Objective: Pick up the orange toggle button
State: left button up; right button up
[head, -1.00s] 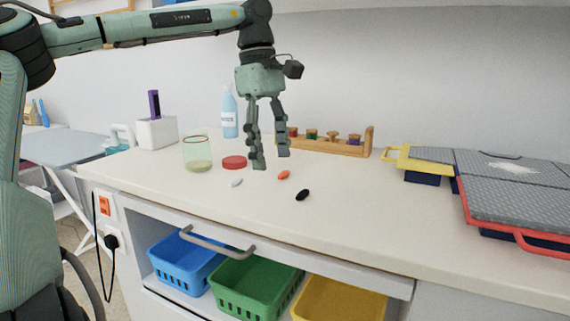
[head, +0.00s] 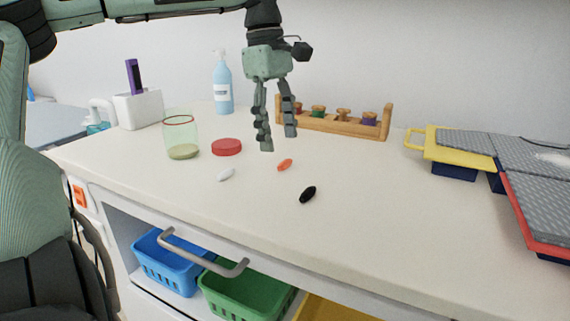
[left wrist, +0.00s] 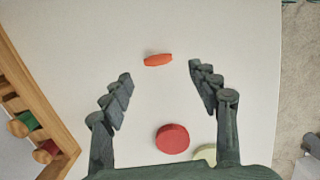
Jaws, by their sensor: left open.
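My left gripper (head: 280,143) is open and points down, above and just behind the button in the head view. In the left wrist view the orange toggle button (left wrist: 158,60) lies ahead of the fingertips, roughly centred across the opening of my left gripper (left wrist: 160,95). Nothing is between the fingers. My right gripper is not in view.
A white toggle (head: 226,174) and a black toggle (head: 308,194) lie nearby. A red lid (head: 227,147), a glass jar (head: 181,137) and a blue bottle (head: 223,85) stand left. A wooden rack (head: 345,124) stands behind. The right front counter is clear.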

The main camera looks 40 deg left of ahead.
aim_at(285, 161)
pick_arm(q)
jog(key=f, duration=0.2)
jog(key=d+f, duration=0.1)
jog(key=shift+w+f, duration=0.2)
jog(key=shift+f, duration=0.45)
jog(key=c, duration=0.8)
jog(key=shift+c, duration=0.2)
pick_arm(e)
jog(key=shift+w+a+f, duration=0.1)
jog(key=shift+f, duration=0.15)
pick_arm(q)
jog(key=shift+r, duration=0.1)
